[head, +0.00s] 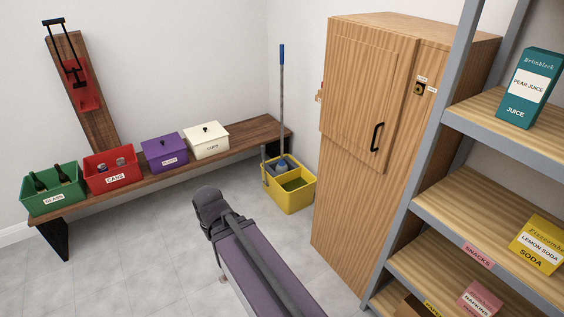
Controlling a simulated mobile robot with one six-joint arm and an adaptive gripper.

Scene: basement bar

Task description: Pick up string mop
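The string mop (282,100) stands upright by the corner, with a long grey handle and a blue grip at the top. Its lower end goes down at the yellow mop bucket (291,203), and its strings cannot be made out. The bucket stands on the floor between the bench end and the wooden cabinet. Part of my arm reaches in from the bottom of the head view, in front of and below the bucket. My gripper does not show, so I cannot see whether it holds anything.
A wooden bench (233,138) along the wall carries green (53,193), red (112,172), purple (164,154) and white (206,141) boxes. A tall wooden cabinet (350,180) and grey-framed shelf (490,115) stand at right. Floor (140,260) at left is clear.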

